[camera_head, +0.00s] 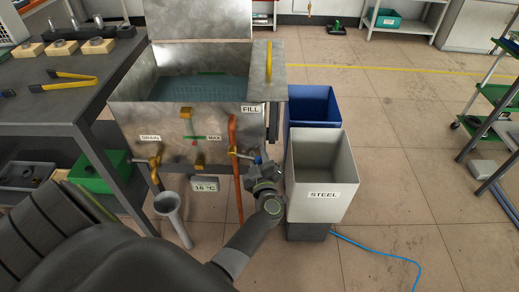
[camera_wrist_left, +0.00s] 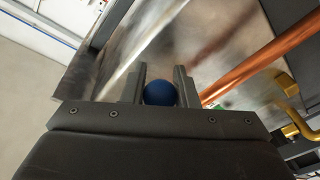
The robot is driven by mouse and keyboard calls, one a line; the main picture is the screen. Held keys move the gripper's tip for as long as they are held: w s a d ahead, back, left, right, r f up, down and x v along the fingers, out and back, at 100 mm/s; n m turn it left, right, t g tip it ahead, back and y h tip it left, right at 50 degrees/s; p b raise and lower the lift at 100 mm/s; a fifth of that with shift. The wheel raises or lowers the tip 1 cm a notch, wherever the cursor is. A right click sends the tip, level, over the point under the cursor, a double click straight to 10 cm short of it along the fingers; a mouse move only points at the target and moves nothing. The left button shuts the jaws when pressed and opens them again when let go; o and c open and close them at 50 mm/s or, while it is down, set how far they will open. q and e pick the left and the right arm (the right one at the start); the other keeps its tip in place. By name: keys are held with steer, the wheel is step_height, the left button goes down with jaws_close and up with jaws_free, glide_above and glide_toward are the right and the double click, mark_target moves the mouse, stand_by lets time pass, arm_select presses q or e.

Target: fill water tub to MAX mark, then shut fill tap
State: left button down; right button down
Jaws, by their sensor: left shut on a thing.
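The metal water tub (camera_head: 125,115) stands at the centre left in the head view, with bluish water (camera_head: 205,89) inside. A green mark (camera_head: 197,137) beside the MAX label (camera_head: 213,138) is on its front; I cannot read the exact level against it. The FILL label (camera_head: 250,109) is at the right, above the brass fill tap (camera_head: 238,153). My left gripper (camera_head: 258,160) is at that tap. In the left wrist view, my left gripper (camera_wrist_left: 160,85) is shut on a round blue knob (camera_wrist_left: 158,93), with brass fittings (camera_wrist_left: 290,122) to the right. My right gripper is not in view.
A copper pipe (camera_head: 234,180) runs down the tub's front. The white STEEL bin (camera_head: 320,165) stands close right of my left gripper, with a blue bin (camera_head: 312,103) behind. A drain tap (camera_head: 152,161) is above a grey funnel (camera_head: 170,207). Open floor lies right.

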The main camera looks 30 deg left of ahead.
arm_select(q)
steer(key=shift+s+a+f+m+p, duration=0.2)
steer(key=shift+f+m+p, duration=0.3)
steer(key=shift+m, duration=0.5)
steer(key=shift+f, duration=0.15)
steer(key=c, duration=1.1)
jaws_free()
steer(key=shift+c, duration=0.2)
